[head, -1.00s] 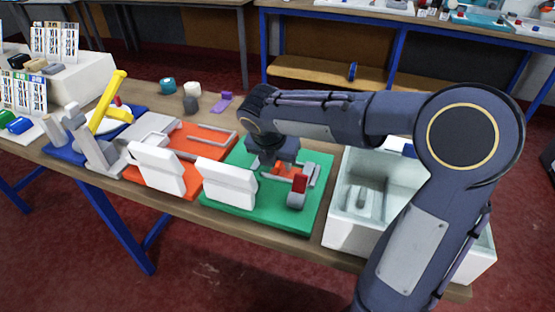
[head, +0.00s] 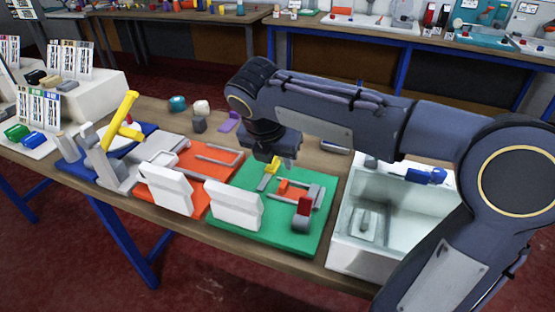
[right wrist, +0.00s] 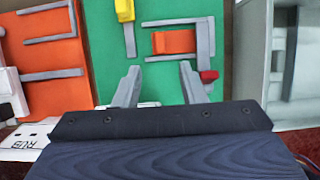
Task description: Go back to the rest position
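My right gripper (head: 282,163) hangs above the back part of the green board (head: 247,243) in the head view. In the right wrist view its two grey fingers (right wrist: 160,84) stand apart with nothing between them. The green board (right wrist: 112,75) lies below them. An orange block (right wrist: 174,41) sits between grey bars on the board, and a red-tipped grey part (head: 302,212) stands near its right side. A yellow piece (head: 267,179) is on the board beside the gripper, apart from the fingers in the wrist view. My left gripper is not in view.
An orange board (head: 221,180) and a blue board with a yellow lever (head: 122,122) lie to the left. White blocks (head: 233,206) stand along the front. A white open bin (head: 350,262) is on the right. Small loose items (head: 200,107) lie at the back.

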